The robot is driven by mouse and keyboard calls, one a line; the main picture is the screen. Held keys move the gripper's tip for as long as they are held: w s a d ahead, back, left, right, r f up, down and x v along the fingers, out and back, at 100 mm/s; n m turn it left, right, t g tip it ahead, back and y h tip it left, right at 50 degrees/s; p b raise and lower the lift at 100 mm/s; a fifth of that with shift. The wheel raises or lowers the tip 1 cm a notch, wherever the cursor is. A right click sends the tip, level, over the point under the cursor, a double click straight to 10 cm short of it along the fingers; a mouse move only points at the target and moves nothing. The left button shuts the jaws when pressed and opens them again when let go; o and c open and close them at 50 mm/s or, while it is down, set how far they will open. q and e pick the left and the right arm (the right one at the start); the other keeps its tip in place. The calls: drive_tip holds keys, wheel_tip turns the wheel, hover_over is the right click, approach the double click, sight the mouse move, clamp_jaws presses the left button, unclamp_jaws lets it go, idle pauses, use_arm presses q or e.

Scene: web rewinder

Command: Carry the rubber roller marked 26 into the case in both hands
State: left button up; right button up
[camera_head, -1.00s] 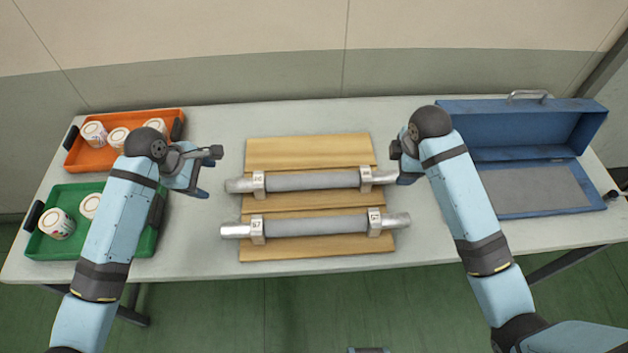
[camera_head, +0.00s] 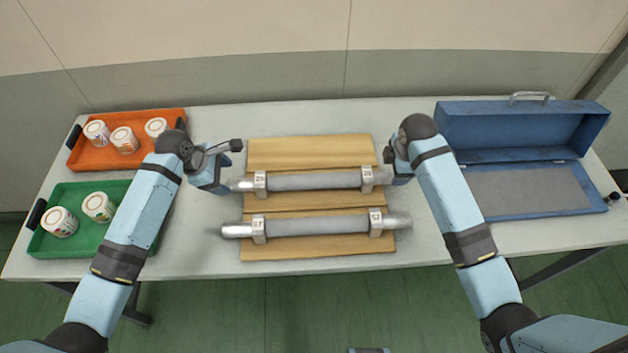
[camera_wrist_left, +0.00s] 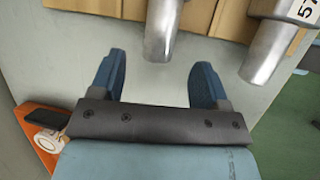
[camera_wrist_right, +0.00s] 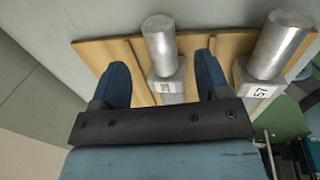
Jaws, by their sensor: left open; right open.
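The upper roller (camera_head: 315,180), grey with bare metal ends, lies across the wooden board in end blocks; its tag is too small to read surely. A second roller (camera_head: 315,225) lies parallel below it, and its tag reads 57 in both wrist views. My left gripper (camera_head: 228,166) is open at the upper roller's left end; in the left wrist view that metal end (camera_wrist_left: 162,30) points between the fingers, just ahead of them. My right gripper (camera_head: 390,166) is open at the right end; in the right wrist view that end (camera_wrist_right: 159,45) shows between the fingers. The open blue case (camera_head: 590,209) stands at the right.
The wooden board (camera_head: 308,151) lies mid-table. An orange tray (camera_head: 143,115) and a green tray (camera_head: 90,189) with white tubs stand at the left, near my left arm. The case's raised lid (camera_head: 515,128) stands at the back. Bare table shows between board and case.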

sight(234, 182)
use_arm(q)
drive_tip(key=x, duration=0.6)
drive_tip(key=shift+w+d+f, duration=0.1)
drive_tip(key=shift+d+f, duration=0.05)
drive_tip(key=shift+f, duration=0.2)
use_arm(e)
drive_tip(key=f, duration=0.3)
drive_tip(key=w+f, duration=0.1)
drive_tip(key=f, duration=0.2)
drive_tip(key=shift+w+f, duration=0.15)
drive_tip(key=shift+f, duration=0.2)
use_arm(q)
drive_tip(key=shift+c, duration=0.4)
use_arm(e)
drive_tip(key=shift+c, duration=0.4)
use_arm(q)
clamp_jaws()
use_arm(e)
clamp_jaws()
use_arm(q)
drive_tip(key=shift+r, duration=0.1)
use_arm(e)
drive_tip(key=shift+r, duration=0.1)
